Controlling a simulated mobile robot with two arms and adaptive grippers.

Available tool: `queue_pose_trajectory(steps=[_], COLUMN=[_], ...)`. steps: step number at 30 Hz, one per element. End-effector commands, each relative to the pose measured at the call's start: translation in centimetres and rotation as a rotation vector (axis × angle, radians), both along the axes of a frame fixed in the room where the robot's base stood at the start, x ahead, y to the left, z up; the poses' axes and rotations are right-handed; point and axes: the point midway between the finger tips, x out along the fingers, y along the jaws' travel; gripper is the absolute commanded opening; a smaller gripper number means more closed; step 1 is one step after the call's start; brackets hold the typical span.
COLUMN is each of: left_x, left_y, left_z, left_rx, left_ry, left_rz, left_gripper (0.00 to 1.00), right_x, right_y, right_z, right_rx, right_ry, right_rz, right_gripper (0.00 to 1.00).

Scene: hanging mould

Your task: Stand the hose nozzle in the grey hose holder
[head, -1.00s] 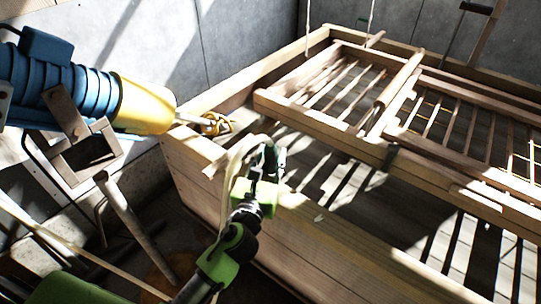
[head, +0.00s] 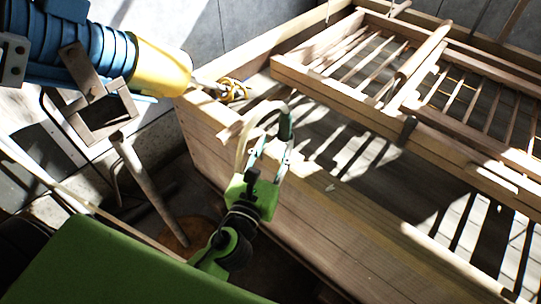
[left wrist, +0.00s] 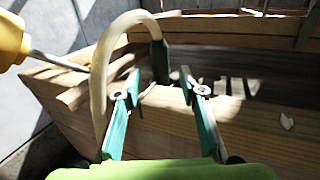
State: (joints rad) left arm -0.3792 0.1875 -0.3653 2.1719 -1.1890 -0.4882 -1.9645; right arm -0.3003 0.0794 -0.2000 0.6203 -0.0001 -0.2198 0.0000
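The hose nozzle (head: 286,124) is dark green and upright at the near top edge of the wooden mould. A cream hose (head: 243,140) arches from its top and down to the left. The nozzle (left wrist: 160,62) also shows in the left wrist view, just beyond and between the fingertips. My left gripper (head: 272,148) is open, with gaps on both sides of the nozzle; its spread fingers also show in the left wrist view (left wrist: 160,80). I cannot clearly make out the grey hose holder or whether the nozzle's lower end is in it. My right gripper is not in view.
The wooden mould (head: 330,215) fills the right side, with slatted frames (head: 390,62) across its top. A blue-and-yellow tool (head: 160,68) hangs at upper left, near the mould's corner. A grey pole (head: 150,190) leans below it. Concrete walls stand behind.

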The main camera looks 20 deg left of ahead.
Motion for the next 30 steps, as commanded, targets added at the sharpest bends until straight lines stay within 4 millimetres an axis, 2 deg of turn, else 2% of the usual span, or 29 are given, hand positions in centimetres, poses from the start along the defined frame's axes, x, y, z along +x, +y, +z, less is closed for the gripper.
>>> queue_pose_trajectory(steps=[3,7,24,26,30], left_x=[-1.5,-2.3,-2.4,-2.4,-2.4], left_y=[-0.1,-0.1,-0.1,-0.1,-0.1], left_z=[-0.3,-0.1,0.0,0.3,2.7], left_rx=[0.001,0.0,0.0,0.0,0.0], left_ry=[0.002,0.001,0.0,0.0,-0.001], left_rz=[0.0,0.0,0.001,0.001,0.001], left_gripper=[0.37,0.37,0.37,0.37,0.37], right_x=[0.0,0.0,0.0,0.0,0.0], right_y=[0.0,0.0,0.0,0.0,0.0], right_z=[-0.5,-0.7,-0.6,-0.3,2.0], right_rx=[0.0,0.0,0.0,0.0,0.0], right_ry=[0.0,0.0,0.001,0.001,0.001], right_rz=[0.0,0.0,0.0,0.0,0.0], right_gripper=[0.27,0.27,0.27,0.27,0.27])
